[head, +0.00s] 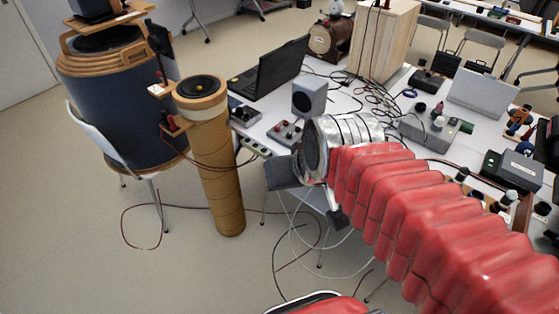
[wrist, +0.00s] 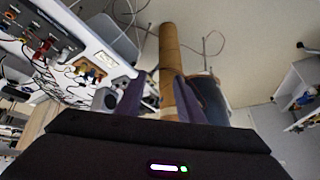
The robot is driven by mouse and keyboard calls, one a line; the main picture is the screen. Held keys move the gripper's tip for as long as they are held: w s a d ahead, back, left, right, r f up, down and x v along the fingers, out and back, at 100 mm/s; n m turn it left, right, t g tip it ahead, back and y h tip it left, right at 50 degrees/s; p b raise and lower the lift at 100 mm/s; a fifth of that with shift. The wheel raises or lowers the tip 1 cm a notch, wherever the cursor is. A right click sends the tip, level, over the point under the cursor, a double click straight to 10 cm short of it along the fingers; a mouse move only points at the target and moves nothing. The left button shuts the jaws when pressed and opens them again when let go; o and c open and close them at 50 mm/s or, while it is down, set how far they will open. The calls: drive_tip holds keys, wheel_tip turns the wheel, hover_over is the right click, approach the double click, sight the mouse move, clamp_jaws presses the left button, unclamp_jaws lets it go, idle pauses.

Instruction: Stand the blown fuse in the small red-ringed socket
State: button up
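My gripper (wrist: 160,92) shows in the wrist view as two dark purplish fingers standing apart, with nothing visible held between them. In the head view my red-sleeved arm reaches in from the lower right and ends in a silver wrist; the fingers cannot be made out clearly there. I cannot pick out the blown fuse or the small red-ringed socket in either view. A small grey box with red knobs (head: 285,133) lies on the table left of my wrist. Several dark, pale-topped cylinders (head: 500,203) stand at the right; I cannot tell whether they are fuses.
A tall brown tube (head: 218,170) stands on the floor left of my wrist, before a big dark drum (head: 110,100). The white table (head: 262,122) holds a laptop (head: 268,72), a small speaker (head: 309,98), a wooden box (head: 383,40) and tangled cables. Cables loop over the open floor.

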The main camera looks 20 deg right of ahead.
drive_tip(key=shift+n+g, duration=0.4)
drive_tip(key=shift+n, duration=0.2)
drive_tip(key=s, duration=0.4)
drive_tip(key=shift+s+a+r, duration=0.1)
drive_tip(key=shift+s+r, duration=0.05)
drive_tip(key=shift+r, duration=0.15)
